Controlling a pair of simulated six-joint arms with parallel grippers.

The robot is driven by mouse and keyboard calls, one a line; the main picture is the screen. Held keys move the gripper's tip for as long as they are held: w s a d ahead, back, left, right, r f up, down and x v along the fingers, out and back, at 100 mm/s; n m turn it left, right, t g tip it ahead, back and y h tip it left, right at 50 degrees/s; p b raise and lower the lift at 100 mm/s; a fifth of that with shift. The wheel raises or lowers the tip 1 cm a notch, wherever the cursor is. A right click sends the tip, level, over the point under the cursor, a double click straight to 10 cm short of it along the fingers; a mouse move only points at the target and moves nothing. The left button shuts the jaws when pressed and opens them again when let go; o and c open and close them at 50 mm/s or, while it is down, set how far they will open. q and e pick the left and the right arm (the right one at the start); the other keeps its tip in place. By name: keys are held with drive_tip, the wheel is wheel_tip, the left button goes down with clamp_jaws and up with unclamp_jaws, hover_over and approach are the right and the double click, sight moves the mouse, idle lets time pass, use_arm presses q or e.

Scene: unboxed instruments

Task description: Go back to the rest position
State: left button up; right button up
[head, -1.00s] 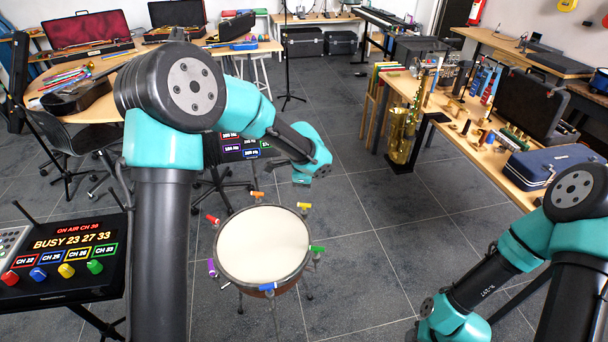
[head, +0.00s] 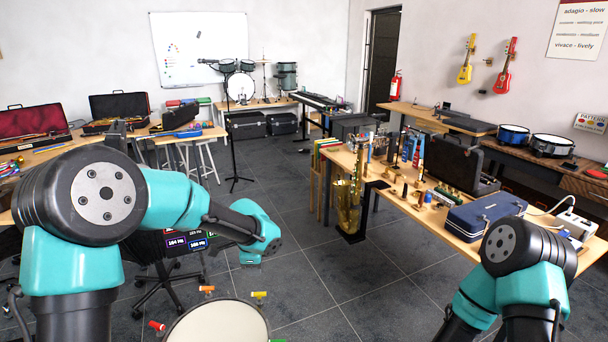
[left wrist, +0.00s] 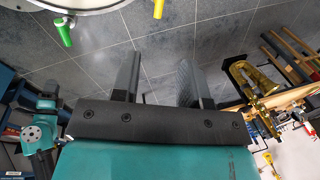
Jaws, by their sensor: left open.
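My left arm comes in from the left in the head view, bent over the floor above and behind a round drum (head: 218,325). Its gripper fingers are hidden there behind the teal wrist. In the left wrist view my left gripper (left wrist: 158,75) shows two dark fingers spread apart, with only grey floor between them. It is open and empty. The drum's rim (left wrist: 75,8) and a green key (left wrist: 63,32) show at the upper left of that view, apart from the fingers. My right arm is folded at the lower right of the head view; its gripper is out of frame.
A long wooden table (head: 455,215) on the right holds instrument parts, a dark open case and a blue case (head: 485,215). A music stand (head: 232,130) stands mid-floor. Grey floor (head: 310,260) is clear between the arms.

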sight(260, 293)
use_arm(q)
drive_tip(key=w+f, duration=0.1)
drive_tip(key=f, duration=0.4)
drive_tip(key=w+f, duration=0.1)
drive_tip(key=f, duration=0.4)
drive_tip(key=w+f, duration=0.1)
drive_tip(key=f, duration=0.3)
drive_tip(key=shift+a+f, duration=0.1)
drive_tip(key=shift+f, duration=0.3)
